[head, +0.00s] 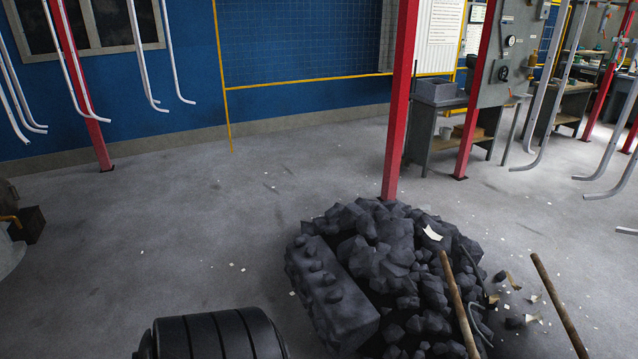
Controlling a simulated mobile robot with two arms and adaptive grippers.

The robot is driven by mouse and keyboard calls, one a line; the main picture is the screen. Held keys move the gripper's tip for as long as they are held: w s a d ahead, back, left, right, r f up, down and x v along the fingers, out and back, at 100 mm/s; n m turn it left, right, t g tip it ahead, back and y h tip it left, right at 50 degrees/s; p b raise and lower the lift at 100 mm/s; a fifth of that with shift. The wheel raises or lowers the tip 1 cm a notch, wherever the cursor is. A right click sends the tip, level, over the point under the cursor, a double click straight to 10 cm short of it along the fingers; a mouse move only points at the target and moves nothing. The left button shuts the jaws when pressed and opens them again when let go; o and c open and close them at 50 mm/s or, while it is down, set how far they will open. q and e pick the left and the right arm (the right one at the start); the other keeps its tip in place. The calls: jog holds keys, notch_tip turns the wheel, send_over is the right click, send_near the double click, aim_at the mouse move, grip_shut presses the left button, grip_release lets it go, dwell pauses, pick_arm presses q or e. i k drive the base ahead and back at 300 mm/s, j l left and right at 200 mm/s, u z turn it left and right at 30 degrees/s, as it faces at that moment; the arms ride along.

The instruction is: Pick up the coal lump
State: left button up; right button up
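A heap of dark coal (395,250) lies on the grey floor at the lower middle right, around the foot of a red post. It is made of many angular lumps, and I cannot tell which single one is the coal lump of the task. A long dark block (330,295) with several small lumps on top sits at its left side. A few small dark pieces (513,322) lie loose on the floor to the right. Neither of my grippers shows in the head view.
Two wooden handles (455,295) (558,305) slant up by the heap's right. A red post (400,100) rises from it. A dark ribbed cylinder (215,335) shows at the bottom edge. A grey workbench (440,120) stands behind. The floor (190,220) at left is mostly clear.

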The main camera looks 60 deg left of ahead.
aim_at(335, 296)
jog(key=u, duration=1.95)
jog(key=i+u, duration=0.15)
jog(key=i, duration=0.65)
